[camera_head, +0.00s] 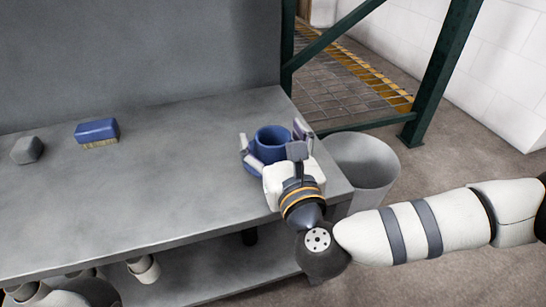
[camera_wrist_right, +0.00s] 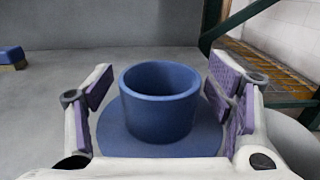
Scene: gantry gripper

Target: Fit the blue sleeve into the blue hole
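A blue hollow cylinder (camera_head: 272,138), open at the top, stands upright near the right end of the grey table (camera_head: 150,185). In the right wrist view the cylinder (camera_wrist_right: 160,112) rises from a wider round blue base (camera_wrist_right: 112,130). I cannot tell whether base and cylinder are one piece. My right gripper (camera_head: 275,145) is open, with its purple-padded fingers on either side of the cylinder and gaps showing in the wrist view (camera_wrist_right: 162,95). No separate blue hole can be made out. My left gripper is not identifiable.
A blue block with a tan underside (camera_head: 97,130) and a grey faceted lump (camera_head: 27,150) lie on the left of the table. A grey bin (camera_head: 365,165) stands beyond the table's right edge. Dark green frame posts (camera_head: 440,70) rise behind. The table's middle is clear.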

